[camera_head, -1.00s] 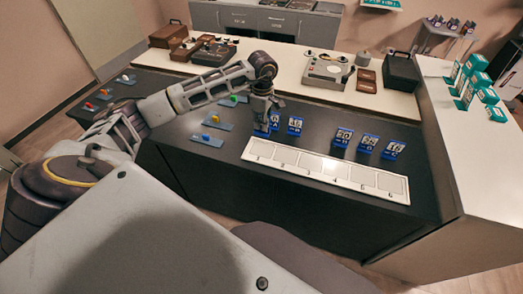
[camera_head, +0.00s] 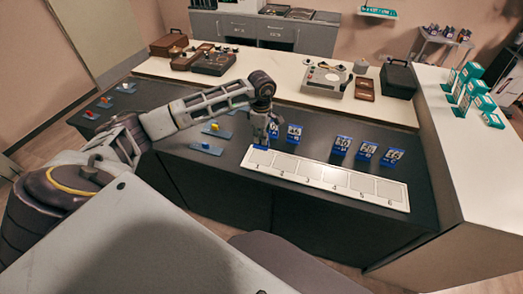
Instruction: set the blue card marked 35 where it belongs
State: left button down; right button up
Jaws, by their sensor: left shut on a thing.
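My left gripper (camera_head: 261,137) reaches down over the left end of a white strip (camera_head: 325,175) with numbered slots. It is shut on a small blue card (camera_head: 261,147), seen at its fingertips by the strip's back edge near the first slots. The held card's number is hidden, and I cannot tell whether it touches the strip. Another blue card (camera_head: 274,130) stands just behind the gripper, partly covered. More blue cards stand behind the strip: one (camera_head: 294,133) near the gripper and three farther right (camera_head: 341,146), (camera_head: 367,151), (camera_head: 391,158). Their numbers are too small to read surely. My right gripper is out of view.
Blue plates with coloured pieces (camera_head: 206,148) lie on the dark table to the left. A cream ledge behind carries a reel machine (camera_head: 326,80) and a black case (camera_head: 398,79). Green-and-white boxes (camera_head: 474,86) stand on the right counter. The strip's visible slots look empty.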

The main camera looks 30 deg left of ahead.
aim_at(261, 146)
pick_arm(q)
notch_tip(261, 146, down, 3)
jog(key=shift+r, duration=0.1)
jog(key=shift+f, duration=0.2)
jog(key=shift+f+p, duration=0.35)
jog(key=shift+f, duration=1.55)
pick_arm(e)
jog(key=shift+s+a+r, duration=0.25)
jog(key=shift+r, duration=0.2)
pick_arm(q)
jog(key=shift+f, duration=0.1)
jog(key=c, duration=1.5)
grip_release()
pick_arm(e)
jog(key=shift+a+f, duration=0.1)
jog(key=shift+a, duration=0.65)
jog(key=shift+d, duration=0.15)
